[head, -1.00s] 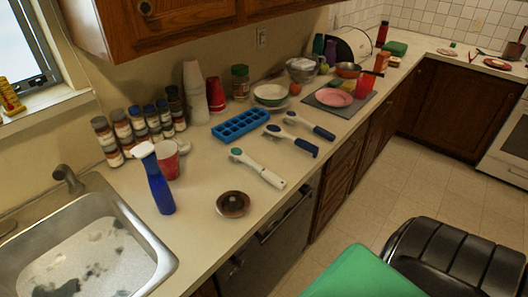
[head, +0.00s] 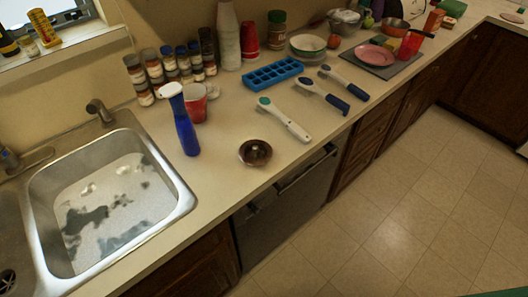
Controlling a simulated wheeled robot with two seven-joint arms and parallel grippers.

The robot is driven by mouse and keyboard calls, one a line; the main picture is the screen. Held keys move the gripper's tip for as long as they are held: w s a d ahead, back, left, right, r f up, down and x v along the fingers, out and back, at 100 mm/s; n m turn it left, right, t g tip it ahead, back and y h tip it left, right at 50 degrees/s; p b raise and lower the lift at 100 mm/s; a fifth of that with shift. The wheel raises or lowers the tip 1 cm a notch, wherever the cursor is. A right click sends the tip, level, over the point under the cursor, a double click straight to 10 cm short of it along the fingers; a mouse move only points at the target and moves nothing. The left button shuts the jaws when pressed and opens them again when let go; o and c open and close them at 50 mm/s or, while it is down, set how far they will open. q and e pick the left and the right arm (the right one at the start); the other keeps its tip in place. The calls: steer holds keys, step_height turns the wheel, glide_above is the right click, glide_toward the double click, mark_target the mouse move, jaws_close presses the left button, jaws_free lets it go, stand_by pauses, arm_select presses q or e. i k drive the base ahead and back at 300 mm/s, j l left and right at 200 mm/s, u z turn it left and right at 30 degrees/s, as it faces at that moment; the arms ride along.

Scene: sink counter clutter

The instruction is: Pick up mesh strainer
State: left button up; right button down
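A small round, dark brown metal dish with a raised knob in its middle (head: 255,153) lies on the counter near its front edge, right of the sink. It looks like the mesh strainer, though the mesh itself is too small to make out. Nothing covers it. Neither of my grippers is in the head view.
The steel sink (head: 185,205) holds cloudy water with dark patches. A blue spray bottle (head: 186,135) and red cup (head: 194,104) stand behind the dish. A white-handled brush (head: 285,118) lies to its right, with a blue ice tray (head: 273,73) behind. Counter around the dish is clear.

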mark_target(254, 153)
steer(key=u, duration=3.1)
steer(key=z, duration=3.05)
steer(key=u, duration=0.2)
steer(key=i+l+u, duration=0.15)
steer(key=l+u, duration=1.3)
